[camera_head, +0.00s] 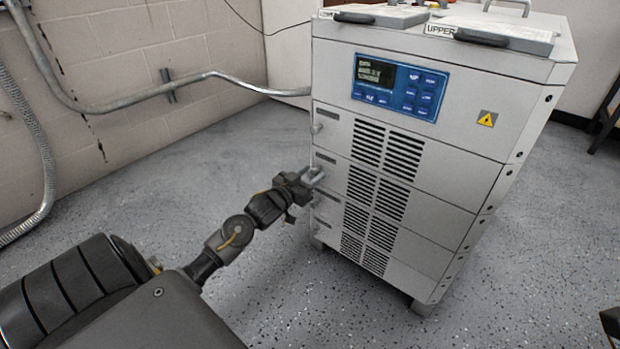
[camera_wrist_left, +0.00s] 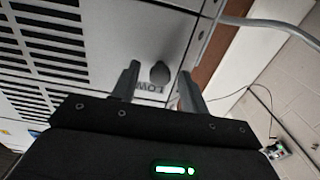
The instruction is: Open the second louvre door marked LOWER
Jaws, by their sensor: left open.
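The grey cabinet (camera_head: 450,190) has several louvred door panels on its front. The second louvre door (camera_head: 420,207) looks closed in the head view. Its dark round knob (camera_wrist_left: 160,72) shows in the left wrist view beside a partly hidden, upside-down label (camera_wrist_left: 152,88) that reads like "LOW". My left gripper (camera_head: 314,178) is at the left edge of this door. In the left wrist view the open fingers of my left gripper (camera_wrist_left: 158,74) stand on either side of the knob, with gaps visible. I cannot tell how deep the knob sits between them. My right gripper is not in view.
The top louvre door (camera_head: 430,150) above has its own knob (camera_head: 317,128). A blue control panel (camera_head: 400,87) is above the doors. Dark-handled covers (camera_head: 505,36), one marked UPPER, lie on top. A grey conduit (camera_head: 220,75) runs along the wall. The floor (camera_head: 230,150) left of the cabinet is clear.

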